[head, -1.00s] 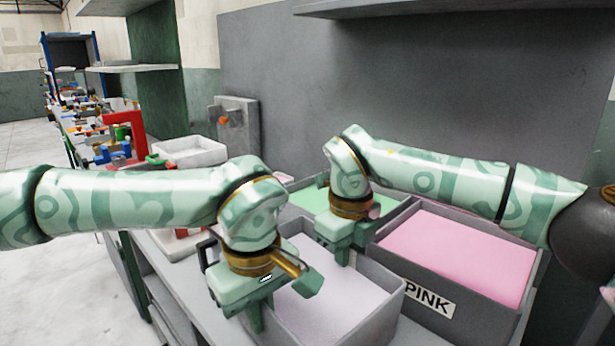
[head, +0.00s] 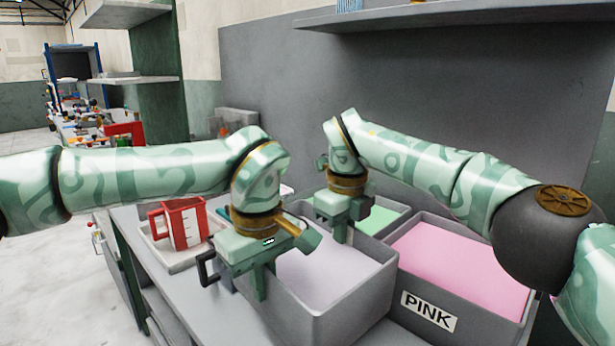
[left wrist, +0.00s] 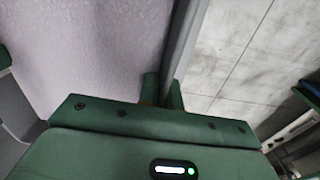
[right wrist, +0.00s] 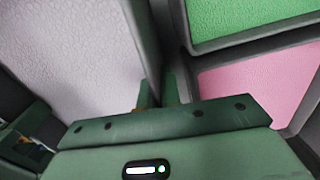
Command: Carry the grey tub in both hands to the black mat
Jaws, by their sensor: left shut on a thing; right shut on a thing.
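The grey tub (head: 350,308), filled with pale lilac foam (head: 318,262), is at the centre of the head view, between my two grippers. My left gripper (head: 258,284) is shut on its left wall; that wall runs between the fingers in the left wrist view (left wrist: 184,45). My right gripper (head: 340,232) is shut on the far right wall, and the right wrist view shows that wall (right wrist: 143,40) between the fingers. The tub looks roughly level and its rim stands above the neighbouring bin's. Its underside is hidden. I see no black mat in these frames.
A grey bin labelled PINK (head: 465,308) with pink foam stands close at the right. A bin of green foam (head: 380,220) is behind. A red jug (head: 182,224) stands on a white tray (head: 178,260) at the left. Bare bench top (head: 190,300) shows at front left.

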